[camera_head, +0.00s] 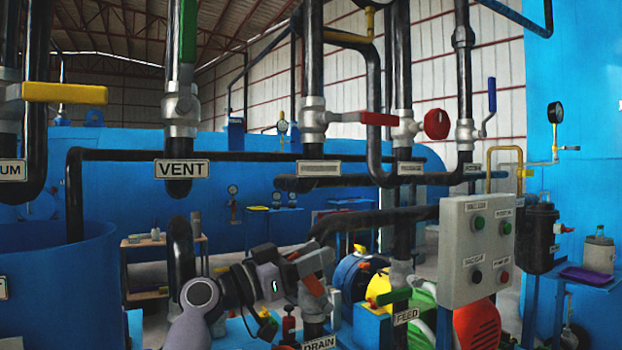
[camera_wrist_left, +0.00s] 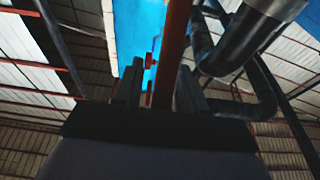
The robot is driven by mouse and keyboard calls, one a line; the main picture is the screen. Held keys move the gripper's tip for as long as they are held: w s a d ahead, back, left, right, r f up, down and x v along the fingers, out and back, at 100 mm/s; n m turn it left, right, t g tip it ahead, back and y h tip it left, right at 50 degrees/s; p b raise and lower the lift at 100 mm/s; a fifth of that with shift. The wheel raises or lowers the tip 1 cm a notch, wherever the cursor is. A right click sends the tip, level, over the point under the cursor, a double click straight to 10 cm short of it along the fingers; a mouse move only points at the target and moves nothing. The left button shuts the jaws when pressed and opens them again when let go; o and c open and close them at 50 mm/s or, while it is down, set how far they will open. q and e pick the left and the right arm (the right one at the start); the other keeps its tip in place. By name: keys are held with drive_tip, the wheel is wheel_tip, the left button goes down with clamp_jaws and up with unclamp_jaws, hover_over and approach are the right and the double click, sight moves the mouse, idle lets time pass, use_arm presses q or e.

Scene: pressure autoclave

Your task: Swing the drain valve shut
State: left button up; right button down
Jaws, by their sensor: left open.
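The drain valve's orange-red handle (camera_head: 314,286) shows just above the DRAIN label (camera_head: 319,343) at the bottom of the head view. In the left wrist view the handle (camera_wrist_left: 172,55) runs as a long bar between the two dark fingers (camera_wrist_left: 158,92). The fingers are open, one on each side of it, with the bar closer to the right finger. I cannot tell whether they touch it. My right gripper is not in view.
A grey button box (camera_head: 478,250) stands to the right. The FEED pipe with its green handle (camera_head: 395,297) is just right of my gripper. A black pipe (camera_head: 375,222) passes above it. A red-handled valve (camera_head: 362,118) and the VENT valve (camera_head: 182,115) are higher up.

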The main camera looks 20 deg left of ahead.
use_arm(q)
wheel_tip(320, 180, up, 19)
drive_tip(key=shift+r+p, duration=0.2)
drive_tip(key=shift+p, duration=0.15)
clamp_jaws()
drive_tip(key=shift+f, duration=0.15)
